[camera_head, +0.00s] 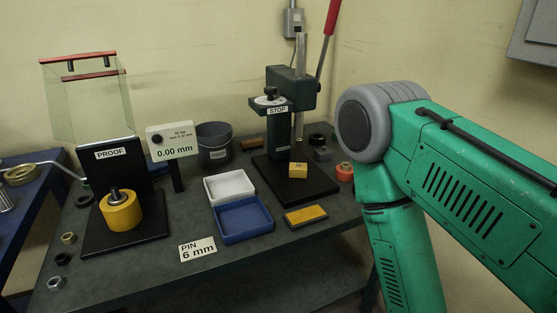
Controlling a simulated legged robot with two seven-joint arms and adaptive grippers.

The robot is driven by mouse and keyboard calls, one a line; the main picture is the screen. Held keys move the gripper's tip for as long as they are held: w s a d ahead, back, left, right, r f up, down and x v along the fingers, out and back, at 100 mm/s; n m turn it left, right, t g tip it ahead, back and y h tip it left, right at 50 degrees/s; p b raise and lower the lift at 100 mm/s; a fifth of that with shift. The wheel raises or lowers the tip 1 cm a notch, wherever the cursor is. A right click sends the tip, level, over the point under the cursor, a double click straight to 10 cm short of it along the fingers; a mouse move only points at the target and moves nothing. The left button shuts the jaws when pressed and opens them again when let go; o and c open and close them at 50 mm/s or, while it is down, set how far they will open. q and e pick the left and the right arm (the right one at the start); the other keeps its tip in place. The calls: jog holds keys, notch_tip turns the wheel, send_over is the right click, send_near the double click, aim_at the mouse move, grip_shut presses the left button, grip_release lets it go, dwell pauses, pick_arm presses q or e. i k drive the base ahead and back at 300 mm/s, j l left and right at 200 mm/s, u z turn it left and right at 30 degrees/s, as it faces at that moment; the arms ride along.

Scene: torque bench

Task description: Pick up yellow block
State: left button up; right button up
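A small yellow block (298,170) with a dark mark on its front stands on the black base plate of the press (290,110). A flat yellow slab with a dark surround (306,216) lies on the bench in front of the press, to the right of the blue tray. My green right arm fills the right side and runs down out of the bottom of the picture. Its gripper is out of view. My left gripper is also not in view. Nothing covers the yellow block.
The dark bench (150,262) also holds a blue tray (243,233), a white tray (222,202), a grey bin (229,136) and a proof stand with a yellow cylinder (121,210). A PIN 6 mm card (198,249) lies near the front edge. Several nuts line the left side.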

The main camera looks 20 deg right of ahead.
aim_at(301, 172)
jog(key=i+l+z, duration=0.15)
jog(key=i+l, duration=0.2)
jog(key=l, duration=0.2)
jog(key=i+l+z, duration=0.2)
jog(key=i+l, duration=0.2)
jog(key=k+z, duration=0.35)
jog(key=i+j, duration=0.05)
jog(key=i, duration=0.05)
